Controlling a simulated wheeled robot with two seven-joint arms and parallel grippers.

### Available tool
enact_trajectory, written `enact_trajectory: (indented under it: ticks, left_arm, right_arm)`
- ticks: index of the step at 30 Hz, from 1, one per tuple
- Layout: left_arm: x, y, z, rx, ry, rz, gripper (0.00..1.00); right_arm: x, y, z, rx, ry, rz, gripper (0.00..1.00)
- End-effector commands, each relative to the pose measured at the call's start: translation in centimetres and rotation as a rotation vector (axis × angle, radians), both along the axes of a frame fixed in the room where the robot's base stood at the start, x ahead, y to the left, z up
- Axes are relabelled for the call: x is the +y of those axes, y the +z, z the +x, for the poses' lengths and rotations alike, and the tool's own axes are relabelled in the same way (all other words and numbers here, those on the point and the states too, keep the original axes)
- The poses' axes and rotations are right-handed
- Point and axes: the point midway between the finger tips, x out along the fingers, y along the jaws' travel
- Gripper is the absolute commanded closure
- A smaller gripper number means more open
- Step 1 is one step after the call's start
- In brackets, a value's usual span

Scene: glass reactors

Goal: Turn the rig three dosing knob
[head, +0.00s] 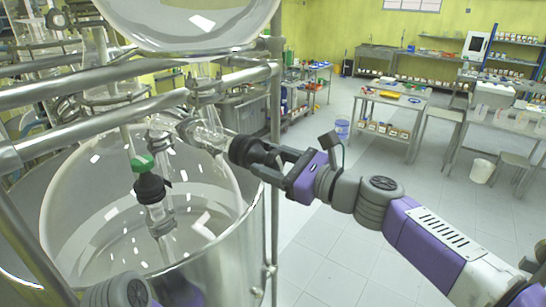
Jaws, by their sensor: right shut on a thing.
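The dosing knob (240,149) is black and sits at the end of a clear glass side arm (208,136) on the glass reactor rig. I cannot read a rig number on it. My right gripper (258,155) comes in from the right and is shut on this knob, its dark fingers on either side. The fingertips partly hide the knob's right side.
A large glass vessel (80,215) with metal rails (120,72) around it fills the left. An upright post (274,215) stands just below my right gripper. Tables (398,100) and open floor lie to the right.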

Motion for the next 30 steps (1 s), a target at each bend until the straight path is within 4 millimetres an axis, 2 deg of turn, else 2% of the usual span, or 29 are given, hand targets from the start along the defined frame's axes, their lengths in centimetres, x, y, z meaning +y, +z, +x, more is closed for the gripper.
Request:
enact_trajectory:
  ticks: [15, 30]
  left_arm:
    - [0.0, 0.3, 0.0, 0.0, 0.0, 0.0, 1.0]
    - [0.0, 0.3, 0.0, 0.0, 0.0, 0.0, 1.0]
  right_arm:
    - [0.1, -0.11, -0.12, 0.366, 0.001, 0.265, 0.76]
    - [0.15, -0.15, -0.17, 0.529, 0.001, 0.382, 0.76]
